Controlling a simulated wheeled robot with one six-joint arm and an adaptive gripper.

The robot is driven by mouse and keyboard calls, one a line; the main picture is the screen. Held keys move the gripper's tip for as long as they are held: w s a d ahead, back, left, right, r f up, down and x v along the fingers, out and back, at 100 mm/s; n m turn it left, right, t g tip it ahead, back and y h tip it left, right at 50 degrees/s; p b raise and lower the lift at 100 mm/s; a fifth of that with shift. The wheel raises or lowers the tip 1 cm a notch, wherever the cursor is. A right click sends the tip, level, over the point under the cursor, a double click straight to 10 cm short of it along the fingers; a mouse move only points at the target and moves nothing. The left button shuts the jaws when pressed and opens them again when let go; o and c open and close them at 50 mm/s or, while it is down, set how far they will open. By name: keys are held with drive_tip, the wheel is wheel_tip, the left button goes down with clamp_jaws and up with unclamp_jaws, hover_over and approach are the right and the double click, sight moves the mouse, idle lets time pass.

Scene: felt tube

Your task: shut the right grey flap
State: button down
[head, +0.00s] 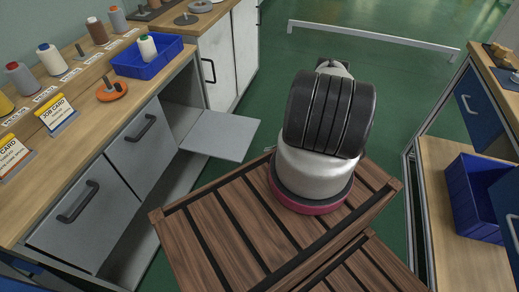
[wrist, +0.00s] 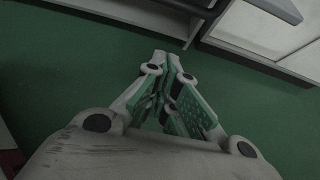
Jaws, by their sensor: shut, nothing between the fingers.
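The right grey flap (head: 221,135) is open in the head view. It sticks out from the bench front, lying about level, with the dark compartment opening (head: 181,95) behind it. Its handle is not visible. A grey panel edge (wrist: 276,9) at the top right of the wrist view may be this flap; I cannot be sure. My gripper (wrist: 167,62) is shut and empty in the wrist view, over the green floor. In the head view my arm hides the gripper, so its distance from the flap is unclear.
Two other grey fronts with dark handles (head: 78,202) (head: 141,128) are shut, left of the open flap. The worktop carries thread cones and a blue bin (head: 147,57). A white floor rail (head: 375,40) lies beyond. Green floor (head: 265,100) is clear right of the flap.

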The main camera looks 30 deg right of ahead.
drive_tip(key=w+a+f, duration=0.1)
drive_tip(key=w+a, duration=0.5)
drive_tip(key=w, duration=0.1)
drive_tip(key=shift+f, duration=0.2)
drive_tip(key=shift+d, duration=0.1)
idle(0.4)
